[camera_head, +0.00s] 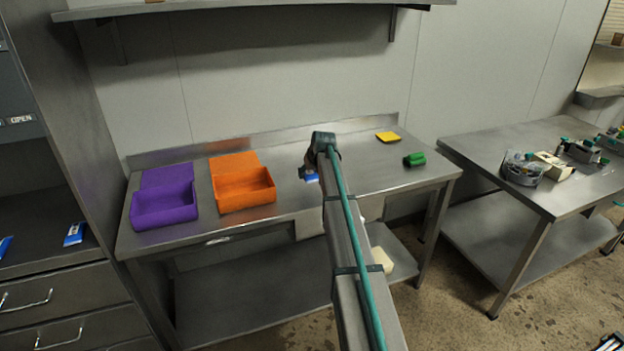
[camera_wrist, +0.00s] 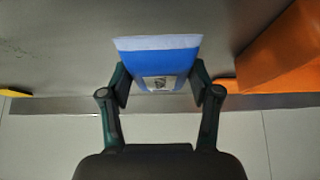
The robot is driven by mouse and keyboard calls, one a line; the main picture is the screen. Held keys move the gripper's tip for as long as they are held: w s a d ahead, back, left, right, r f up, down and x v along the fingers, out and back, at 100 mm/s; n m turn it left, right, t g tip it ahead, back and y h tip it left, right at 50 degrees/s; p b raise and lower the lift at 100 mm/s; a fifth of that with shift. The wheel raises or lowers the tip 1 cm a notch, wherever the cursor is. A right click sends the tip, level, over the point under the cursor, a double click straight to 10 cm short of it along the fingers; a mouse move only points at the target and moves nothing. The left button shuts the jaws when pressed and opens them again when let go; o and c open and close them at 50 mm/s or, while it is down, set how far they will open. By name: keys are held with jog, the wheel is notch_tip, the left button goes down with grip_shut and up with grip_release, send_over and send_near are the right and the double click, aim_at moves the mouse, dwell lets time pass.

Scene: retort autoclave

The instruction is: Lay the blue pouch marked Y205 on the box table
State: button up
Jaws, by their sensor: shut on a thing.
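A blue pouch with a white end and a small printed label (camera_wrist: 160,60) is between the fingers of my gripper (camera_wrist: 160,80) in the wrist view. The fingers touch it on both sides. The label is too small to read. In the head view the blue pouch (camera_head: 311,178) shows at the end of my arm, over the steel box table (camera_head: 290,190), right of the orange box. My gripper (camera_head: 308,173) is partly hidden there behind my arm. I cannot tell whether the pouch touches the table top.
A purple open box (camera_head: 165,205) and an orange open box (camera_head: 245,190) stand on the table's left half. A yellow item (camera_head: 388,137) and a green item (camera_head: 414,159) lie at its right. Blue pouches (camera_head: 75,233) lie in the left cabinet. A second table (camera_head: 500,180) stands right.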

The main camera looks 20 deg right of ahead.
aim_at(312, 188)
jog(key=shift+w+d+f, duration=0.3)
jog(key=shift+f, duration=0.15)
jog(key=shift+w+d+f, duration=0.25)
jog(key=shift+d+f, duration=0.05)
jog(key=shift+f, duration=0.15)
notch_tip(312, 188, down, 3)
jog(key=shift+r+p, duration=0.1)
jog(key=shift+p, duration=0.95)
jog(key=shift+f, duration=0.2)
jog(key=shift+f, duration=0.1)
jog(key=shift+f, duration=0.15)
jog(key=o, duration=0.7)
